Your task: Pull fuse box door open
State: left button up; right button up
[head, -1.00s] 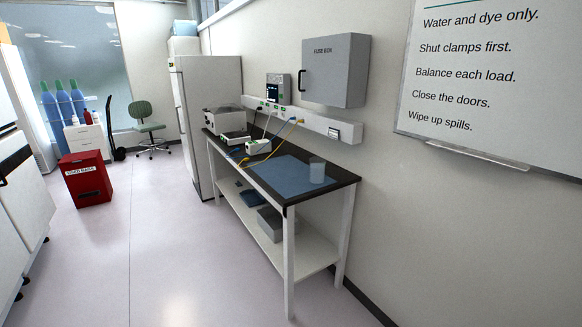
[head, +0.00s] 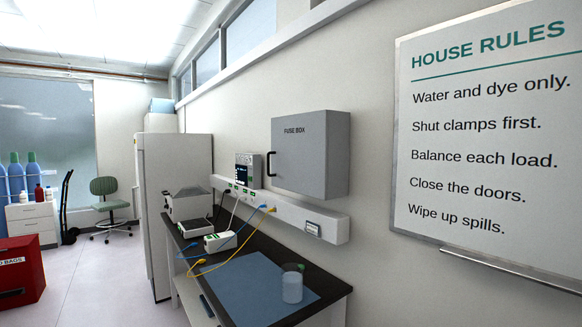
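The fuse box (head: 312,157) is a grey box mounted on the wall above the right part of the bench, labelled "FUSE BOX". Its front door looks shut. A dark vertical handle (head: 271,164) sits on the left side of the door. Neither of my grippers shows in the head view.
A dark-topped bench (head: 318,305) stands against the wall under the fuse box, with a blue mat (head: 240,290), a clear beaker (head: 292,285), cabled devices and a white wall rail (head: 325,222). A whiteboard (head: 487,140) hangs right. A red bin (head: 20,280) stands left; floor between is clear.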

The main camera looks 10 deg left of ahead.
aim_at(298, 153)
jog(key=i+l, duration=0.2)
jog(key=i, duration=0.2)
jog(key=i+l+z, duration=0.1)
jog(key=i, duration=0.35)
jog(key=l, duration=0.1)
